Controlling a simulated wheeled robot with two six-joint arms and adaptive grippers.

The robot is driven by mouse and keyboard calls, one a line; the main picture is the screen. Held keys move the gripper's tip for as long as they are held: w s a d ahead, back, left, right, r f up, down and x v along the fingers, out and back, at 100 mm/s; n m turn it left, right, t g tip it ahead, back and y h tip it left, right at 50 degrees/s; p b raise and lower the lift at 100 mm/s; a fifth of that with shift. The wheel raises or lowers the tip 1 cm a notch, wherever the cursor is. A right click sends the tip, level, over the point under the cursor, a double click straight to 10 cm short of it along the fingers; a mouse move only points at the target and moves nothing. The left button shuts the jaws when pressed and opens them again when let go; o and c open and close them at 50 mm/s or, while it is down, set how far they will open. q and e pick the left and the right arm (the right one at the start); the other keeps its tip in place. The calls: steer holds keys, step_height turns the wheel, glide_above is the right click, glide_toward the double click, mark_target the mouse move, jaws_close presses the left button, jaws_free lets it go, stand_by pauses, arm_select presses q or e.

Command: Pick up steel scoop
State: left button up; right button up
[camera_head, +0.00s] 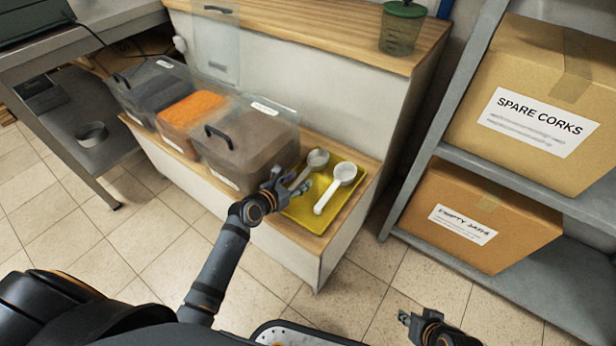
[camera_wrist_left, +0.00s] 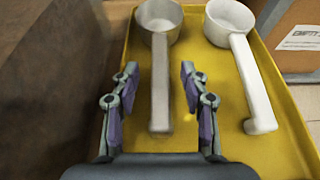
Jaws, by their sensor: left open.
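The steel scoop (camera_head: 317,160) is grey and lies on the yellow tray (camera_head: 298,209), beside a white scoop (camera_head: 343,175). My left gripper (camera_head: 284,183) is at the steel scoop's handle, at the tray's left side. In the left wrist view, the steel scoop (camera_wrist_left: 159,85) has its handle between the two open fingers of my left gripper (camera_wrist_left: 158,90), with gaps on both sides. The white scoop (camera_wrist_left: 248,85) lies to the right, outside the fingers. My right gripper (camera_head: 408,319) shows at the bottom right of the head view, away from the tray; its finger opening is unclear.
Lidded clear bins with dark and orange contents stand left of the tray; the nearest bin (camera_head: 248,150) is close to my left gripper. A wooden-topped counter (camera_head: 300,27) rises behind. Shelves with cardboard boxes (camera_head: 478,215) stand at right. Tiled floor lies in front.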

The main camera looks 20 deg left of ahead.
arm_select(q)
steer(key=shift+w+d+f, duration=0.2)
steer(key=shift+w+f, duration=0.1)
steer(key=shift+w, duration=0.25)
arm_select(e)
steer(key=shift+w+a+f, duration=0.1)
steer(key=shift+a+f, duration=0.05)
steer(key=shift+f, duration=0.1)
arm_select(q)
steer(key=shift+r, duration=0.1)
jaws_close()
